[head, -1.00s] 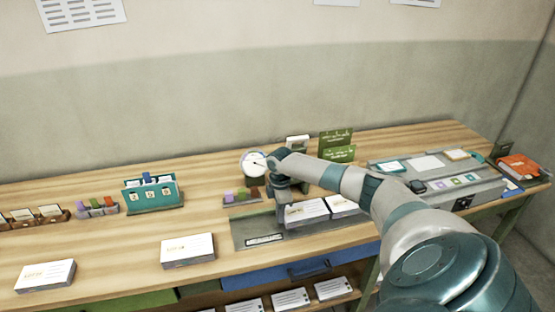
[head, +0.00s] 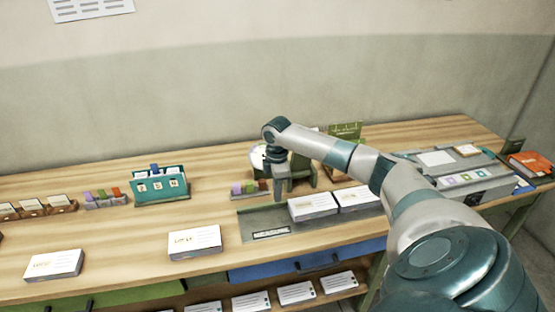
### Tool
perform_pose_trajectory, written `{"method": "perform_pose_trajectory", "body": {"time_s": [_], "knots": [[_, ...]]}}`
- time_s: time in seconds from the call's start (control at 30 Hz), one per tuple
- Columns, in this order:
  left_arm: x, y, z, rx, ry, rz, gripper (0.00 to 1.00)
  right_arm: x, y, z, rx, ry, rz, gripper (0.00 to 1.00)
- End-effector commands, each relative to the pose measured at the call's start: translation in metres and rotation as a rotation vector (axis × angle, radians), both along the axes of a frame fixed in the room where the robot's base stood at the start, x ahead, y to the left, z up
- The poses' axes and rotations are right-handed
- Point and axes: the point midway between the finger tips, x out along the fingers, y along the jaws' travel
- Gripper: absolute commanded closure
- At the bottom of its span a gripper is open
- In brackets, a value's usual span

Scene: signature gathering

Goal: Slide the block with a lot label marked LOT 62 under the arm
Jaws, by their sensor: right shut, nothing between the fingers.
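Two white paper blocks lie on the wooden table: a left block (head: 54,265) and a middle block (head: 194,242), both with orange print on top too small to read. Two more white blocks, one (head: 313,206) and another (head: 357,199), sit side by side on a grey tray (head: 262,222). I cannot tell which block reads LOT 62. My right gripper (head: 281,190) is shut and empty, pointing down behind the tray's left half, beside the blocks. A grey-green form just behind it is partly hidden, and I cannot make out an arm there. My left gripper is out of view.
A teal card holder (head: 158,186) and small coloured tab racks (head: 105,198) stand to the left. A grey panel (head: 462,174) and an orange book (head: 531,165) are at the right. More blocks (head: 297,293) lie on the shelf below. The front left tabletop has free room.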

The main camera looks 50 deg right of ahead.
Motion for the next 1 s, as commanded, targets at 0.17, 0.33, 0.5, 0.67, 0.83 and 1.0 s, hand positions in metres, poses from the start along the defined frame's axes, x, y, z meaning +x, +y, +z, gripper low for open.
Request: {"method": "perform_pose_trajectory", "body": {"time_s": [0.17,0.33,0.5,0.67,0.83,1.0], "knots": [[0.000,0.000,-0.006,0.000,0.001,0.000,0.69,0.000,0.000,0.014,0.000,-0.001,0.001,1.00],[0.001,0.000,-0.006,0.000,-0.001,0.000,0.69,0.000,0.000,0.018,0.000,0.000,0.000,1.00],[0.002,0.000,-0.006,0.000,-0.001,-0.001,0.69,0.000,0.000,0.018,0.000,0.000,0.000,1.00],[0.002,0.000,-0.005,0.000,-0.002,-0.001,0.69,0.000,0.000,0.018,0.000,0.000,0.000,1.00],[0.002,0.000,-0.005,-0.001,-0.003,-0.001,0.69,0.000,0.000,0.018,0.000,0.000,0.000,1.00],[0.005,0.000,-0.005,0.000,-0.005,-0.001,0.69,0.000,0.000,0.017,0.000,0.000,0.000,1.00]]}}
